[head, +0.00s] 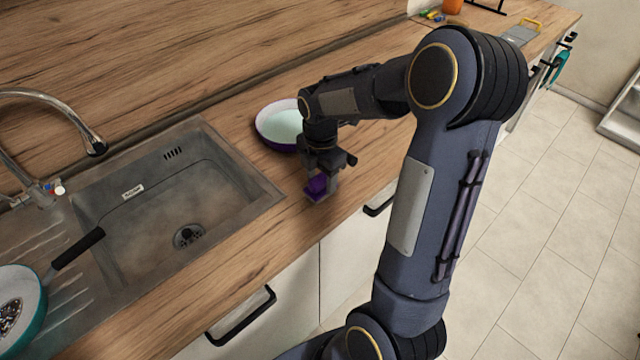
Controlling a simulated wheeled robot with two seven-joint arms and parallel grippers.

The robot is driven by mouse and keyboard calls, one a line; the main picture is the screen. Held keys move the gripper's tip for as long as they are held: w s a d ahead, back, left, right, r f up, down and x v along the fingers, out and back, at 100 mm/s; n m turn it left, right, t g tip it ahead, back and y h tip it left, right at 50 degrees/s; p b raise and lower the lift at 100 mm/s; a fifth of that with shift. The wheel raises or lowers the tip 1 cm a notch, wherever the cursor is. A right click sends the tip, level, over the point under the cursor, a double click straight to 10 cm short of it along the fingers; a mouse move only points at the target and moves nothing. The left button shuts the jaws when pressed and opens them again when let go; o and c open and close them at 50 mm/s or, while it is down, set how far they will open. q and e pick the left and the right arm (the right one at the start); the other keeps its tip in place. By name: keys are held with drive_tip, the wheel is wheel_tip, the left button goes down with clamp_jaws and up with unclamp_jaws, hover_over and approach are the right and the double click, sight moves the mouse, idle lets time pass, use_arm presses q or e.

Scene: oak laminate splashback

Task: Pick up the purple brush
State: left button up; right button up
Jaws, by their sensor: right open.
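A small purple brush (315,188) is on the wooden countertop, right of the sink and near the counter's front edge. My right gripper (321,180) is directly over it, pointing down, with its fingers at the brush. The jaws are open and appear to be on either side of the brush. The gripper hides part of the brush, and I cannot tell whether the fingers touch it. My left gripper does not show.
A sink (150,215) with a faucet (85,135) is left. A pan (35,305) lies far left. The worktop (235,262) by the sink's front is clear.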

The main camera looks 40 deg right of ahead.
drive_tip(key=shift+f, duration=0.2)
drive_tip(key=c, duration=0.7)
drive_tip(key=shift+r, duration=0.2)
drive_tip(key=shift+r, duration=0.25)
wheel_tip(320, 180, up, 2)
drive_tip(key=shift+r, duration=0.15)
drive_tip(key=s+r, duration=0.3)
drive_tip(key=s, duration=0.1)
drive_tip(key=s+a+r+b, duration=0.1)
drive_tip(key=s+r, duration=0.2)
drive_tip(key=s, duration=0.2)
drive_tip(key=s+a+r+b, duration=0.1)
drive_tip(key=s+r, duration=0.3)
drive_tip(key=shift+s+a, duration=0.25)
drive_tip(key=shift+s, duration=0.15)
